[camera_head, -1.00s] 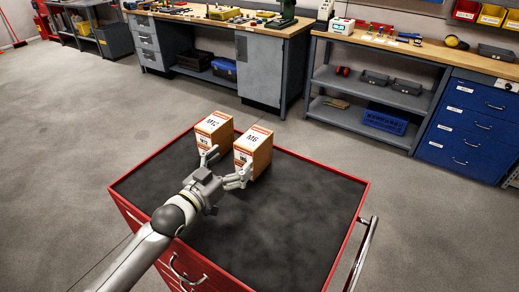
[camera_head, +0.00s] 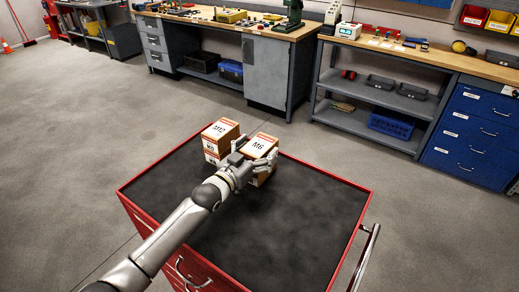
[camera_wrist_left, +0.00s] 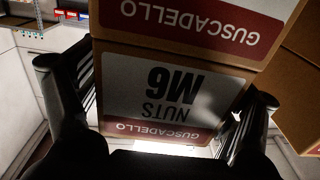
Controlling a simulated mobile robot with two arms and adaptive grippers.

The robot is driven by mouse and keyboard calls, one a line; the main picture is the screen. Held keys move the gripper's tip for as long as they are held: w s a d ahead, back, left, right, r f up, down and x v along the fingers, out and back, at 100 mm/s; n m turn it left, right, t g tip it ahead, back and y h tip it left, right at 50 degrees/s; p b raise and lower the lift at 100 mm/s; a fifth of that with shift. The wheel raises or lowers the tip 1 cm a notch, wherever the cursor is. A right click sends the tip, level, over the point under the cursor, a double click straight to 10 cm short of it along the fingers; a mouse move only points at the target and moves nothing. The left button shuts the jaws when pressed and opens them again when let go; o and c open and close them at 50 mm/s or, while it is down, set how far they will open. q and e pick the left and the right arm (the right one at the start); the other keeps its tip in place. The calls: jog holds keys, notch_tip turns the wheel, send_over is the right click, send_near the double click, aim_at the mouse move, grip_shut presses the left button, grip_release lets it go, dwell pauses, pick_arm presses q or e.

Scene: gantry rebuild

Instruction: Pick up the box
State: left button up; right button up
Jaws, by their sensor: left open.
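A brown and white cardboard box labelled M6 (camera_head: 259,146) stands on the dark top of a red tool cabinet. In the left wrist view the M6 nuts box (camera_wrist_left: 165,92) fills the middle, its lettering upside down. My left gripper (camera_head: 254,166) is open at the near side of this box. In the wrist view its two fingers stand at either side of the box, with contact not clear. A second box, labelled M12 (camera_head: 220,131), stands just left of the M6 box, partly hidden by the gripper. My right gripper is in neither view.
The red cabinet (camera_head: 120,194) has free dark top surface (camera_head: 300,215) to the right and front. A metal handle (camera_head: 368,255) sits on its right side. Workbenches (camera_head: 262,75) and a blue drawer unit (camera_head: 470,140) stand beyond a stretch of clear floor.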

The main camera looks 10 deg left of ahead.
pick_arm(q)
jog(key=shift+w+d, duration=0.2)
jog(key=shift+w, duration=0.25)
jog(key=shift+c, duration=0.5)
jog(key=c, duration=1.1)
jog(key=shift+r, duration=0.1)
jog(key=shift+c, duration=0.8)
